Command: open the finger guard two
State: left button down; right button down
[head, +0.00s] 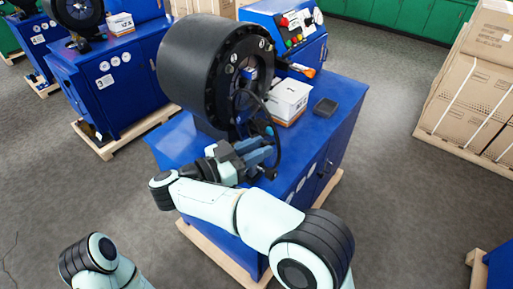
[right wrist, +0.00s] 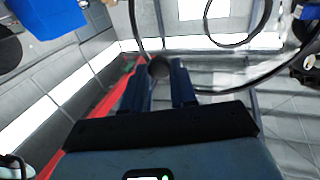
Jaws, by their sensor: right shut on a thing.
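The crimper has a big black round head (head: 195,65) on a blue cabinet (head: 335,125). Its finger guard, a thin black hoop (head: 279,150), stands at the face of the head. In the right wrist view the thin dark rim (right wrist: 262,88) curves across the picture. My right gripper (head: 268,135) is at the hoop. In the right wrist view its two fingers (right wrist: 159,78) are shut on a round black knob (right wrist: 159,67). How far the guard is swung from the head, I cannot tell. My left gripper is out of view.
A white box (head: 289,97) and a dark tray (head: 326,107) lie on the cabinet top beside the head. Another blue crimper cabinet (head: 125,85) stands at the left. Stacked cartons (head: 470,85) stand at the right. The grey floor (head: 385,180) between is clear.

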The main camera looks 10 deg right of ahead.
jog(key=c, duration=0.9)
grip_release()
jog(key=v, duration=1.3)
jog(key=shift+s+a, duration=0.1)
jog(key=shift+a, duration=0.05)
